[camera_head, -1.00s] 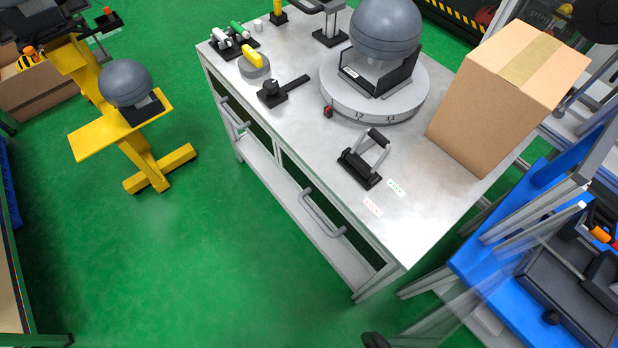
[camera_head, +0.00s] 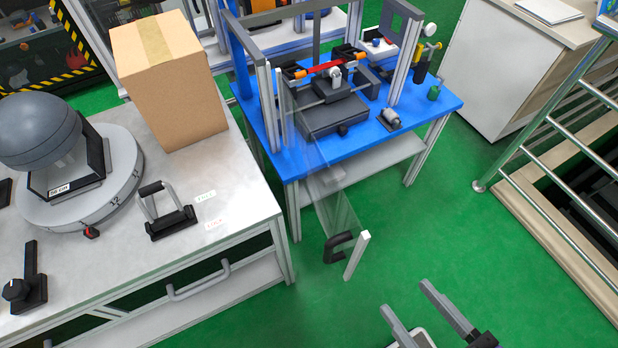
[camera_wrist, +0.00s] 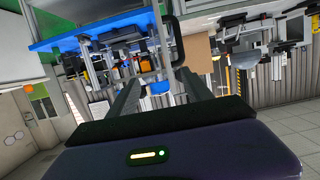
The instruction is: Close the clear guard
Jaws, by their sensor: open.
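The clear guard (camera_head: 335,200) is a see-through panel hinged at a post on the left of the blue table (camera_head: 440,105). It stands swung open, reaching out past the table's front edge over the green floor. Its free end has a pale upright edge bar (camera_head: 356,256) and a black handle (camera_head: 336,248). My gripper (camera_head: 406,298) is open and empty, in front and to the right of the handle, apart from it. In the wrist view my gripper (camera_wrist: 158,80) points toward the table, with a dark curved handle shape just beyond the right finger.
A grey workbench (camera_head: 245,215) with a cardboard box (camera_head: 170,85) and a black latch stand (camera_head: 168,215) is on the left. A metal railing (camera_head: 560,130) stands on the right. A dark machine (camera_head: 335,115) sits on the blue table. The green floor between is free.

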